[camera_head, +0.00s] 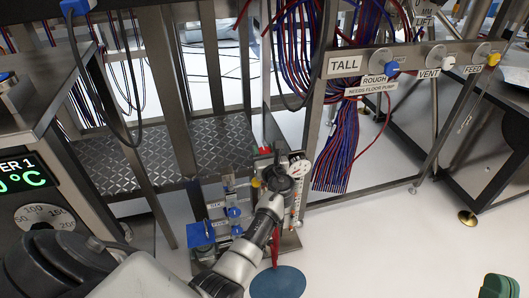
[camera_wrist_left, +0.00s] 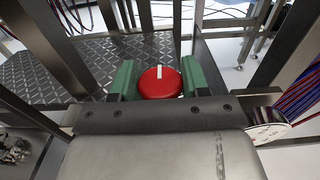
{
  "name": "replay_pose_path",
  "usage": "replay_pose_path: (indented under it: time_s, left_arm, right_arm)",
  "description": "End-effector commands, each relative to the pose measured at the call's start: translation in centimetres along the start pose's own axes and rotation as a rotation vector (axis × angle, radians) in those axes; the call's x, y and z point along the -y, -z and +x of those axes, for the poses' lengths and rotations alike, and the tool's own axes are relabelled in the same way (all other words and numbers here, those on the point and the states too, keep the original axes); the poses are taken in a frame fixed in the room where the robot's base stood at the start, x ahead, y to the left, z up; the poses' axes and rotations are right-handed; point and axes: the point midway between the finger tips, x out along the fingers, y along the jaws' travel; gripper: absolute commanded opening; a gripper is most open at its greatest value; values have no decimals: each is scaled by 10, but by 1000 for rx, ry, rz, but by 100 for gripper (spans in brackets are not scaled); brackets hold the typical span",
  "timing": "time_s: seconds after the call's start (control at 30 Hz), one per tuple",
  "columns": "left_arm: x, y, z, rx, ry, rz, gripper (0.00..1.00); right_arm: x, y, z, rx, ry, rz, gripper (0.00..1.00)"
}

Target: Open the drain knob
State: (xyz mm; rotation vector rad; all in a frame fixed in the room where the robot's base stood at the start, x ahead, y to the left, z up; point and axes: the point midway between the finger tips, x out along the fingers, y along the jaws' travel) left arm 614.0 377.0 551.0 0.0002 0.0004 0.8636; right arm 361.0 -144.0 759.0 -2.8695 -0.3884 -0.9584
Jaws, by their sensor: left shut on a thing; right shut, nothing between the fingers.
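A round red knob (camera_wrist_left: 158,84) with a white mark on its top sits between the two green fingers of my left gripper (camera_wrist_left: 160,80) in the left wrist view. The fingers are shut on its sides, and the white mark points away from the wrist. I cannot read a label on this knob. In the head view my left gripper (camera_head: 268,160) reaches down among the equipment by the frame, and my own wrist hides most of the knob. The green tip of my right gripper (camera_head: 497,287) shows at the bottom right corner, shut and empty, away from the equipment.
A panel rail carries ROUGH, VENT and FEED knobs: blue (camera_head: 391,68), white (camera_head: 448,62) and yellow (camera_head: 495,59). Red and blue cables (camera_head: 345,150) hang beside the frame post. A diamond-plate step (camera_head: 215,140) lies behind.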

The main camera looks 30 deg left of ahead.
Motion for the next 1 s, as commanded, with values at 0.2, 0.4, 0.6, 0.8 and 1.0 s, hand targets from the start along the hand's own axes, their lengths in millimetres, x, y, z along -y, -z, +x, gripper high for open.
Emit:
replay_pose_path:
  time_s: [0.2, 0.4, 0.6, 0.8, 1.0]
  left_arm:
    - [0, 0, 0, 1, -17, 1, 22]
    - [0, 0, 0, 0, -17, 0, 61]
    - [0, 0, 0, 0, -16, 0, 71]
    - [0, 0, -3, 0, -15, 0, 71]
    - [0, -1, -25, -2, -15, 0, 71]
  right_arm:
    - [0, 2, 0, -17, 1, 1, 0]
    - [0, 2, 0, -16, 1, 1, 0]
    - [0, 2, 0, -16, 1, 1, 0]
    - [0, 2, 1, -10, 0, 1, 0]
    - [-3, -17, 0, 159, -7, -6, 0]
